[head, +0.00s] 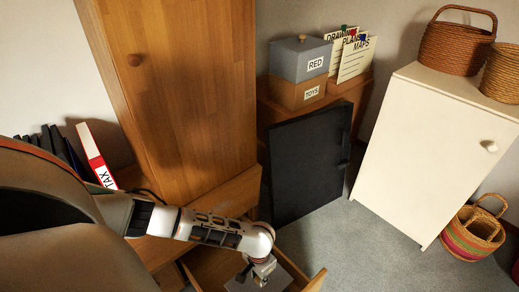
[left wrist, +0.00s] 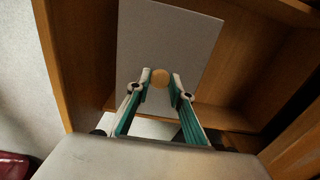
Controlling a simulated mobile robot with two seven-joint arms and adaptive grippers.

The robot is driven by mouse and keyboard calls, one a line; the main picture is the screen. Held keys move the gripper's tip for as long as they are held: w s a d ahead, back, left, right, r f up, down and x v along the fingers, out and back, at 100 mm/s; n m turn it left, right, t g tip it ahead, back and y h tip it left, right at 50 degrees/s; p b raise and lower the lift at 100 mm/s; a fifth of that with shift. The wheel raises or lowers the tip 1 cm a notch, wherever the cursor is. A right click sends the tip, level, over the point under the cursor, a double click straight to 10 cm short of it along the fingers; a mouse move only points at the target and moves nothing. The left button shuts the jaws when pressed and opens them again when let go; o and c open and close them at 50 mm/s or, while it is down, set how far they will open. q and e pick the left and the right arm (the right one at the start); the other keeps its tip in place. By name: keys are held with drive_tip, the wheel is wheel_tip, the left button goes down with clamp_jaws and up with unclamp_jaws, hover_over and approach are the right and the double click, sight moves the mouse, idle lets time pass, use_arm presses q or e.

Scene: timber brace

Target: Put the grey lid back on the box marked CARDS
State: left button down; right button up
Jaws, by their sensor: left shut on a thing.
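The grey lid (left wrist: 180,40) is a flat grey panel with a round wooden knob (left wrist: 160,78), seen in the left wrist view. My left gripper (left wrist: 160,85) is shut on this knob. In the head view my left gripper (head: 262,272) points down over an open wooden drawer (head: 315,282) at the bottom edge. Part of a grey surface, apparently the lid (head: 242,285), shows beneath it. Whether the lid touches anything below is unclear. No box with a CARDS label shows in either view. My right gripper is out of view.
A tall wooden cabinet (head: 180,80) stands behind my left arm. A grey box marked RED (head: 300,60) sits on a wooden box marked TOYS (head: 298,93). A dark panel (head: 308,165), a white cabinet (head: 425,155) and baskets (head: 473,232) stand right. Carpet between them is clear.

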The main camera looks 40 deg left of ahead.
sight(256, 284)
use_arm(q)
drive_tip(key=shift+s+a+f, duration=0.15)
drive_tip(key=shift+s+f, duration=0.1)
drive_tip(key=shift+f, duration=0.15)
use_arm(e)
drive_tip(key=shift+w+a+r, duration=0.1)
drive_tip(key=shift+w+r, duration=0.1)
use_arm(q)
drive_tip(key=shift+w+r+p, duration=0.1)
drive_tip(key=shift+r+p, duration=0.05)
drive_tip(key=shift+p, duration=0.15)
drive_tip(key=shift+s+f+b, duration=0.2)
drive_tip(key=shift+f+b, duration=0.05)
drive_tip(key=shift+f, duration=0.4)
drive_tip(key=shift+s+f+b, duration=0.15)
drive_tip(key=shift+f+b, duration=0.05)
drive_tip(key=shift+f, duration=0.4)
wheel_tip(256, 284, down, 2)
drive_tip(key=shift+f+b, duration=0.1)
drive_tip(key=shift+b, duration=0.35)
drive_tip(key=shift+w+f, duration=0.1)
drive_tip(key=shift+f, duration=0.35)
drive_tip(key=shift+f+b, duration=0.15)
drive_tip(key=shift+b, duration=0.15)
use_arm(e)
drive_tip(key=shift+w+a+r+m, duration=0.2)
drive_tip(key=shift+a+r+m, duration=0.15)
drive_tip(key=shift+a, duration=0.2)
use_arm(q)
drive_tip(key=shift+w, duration=0.1)
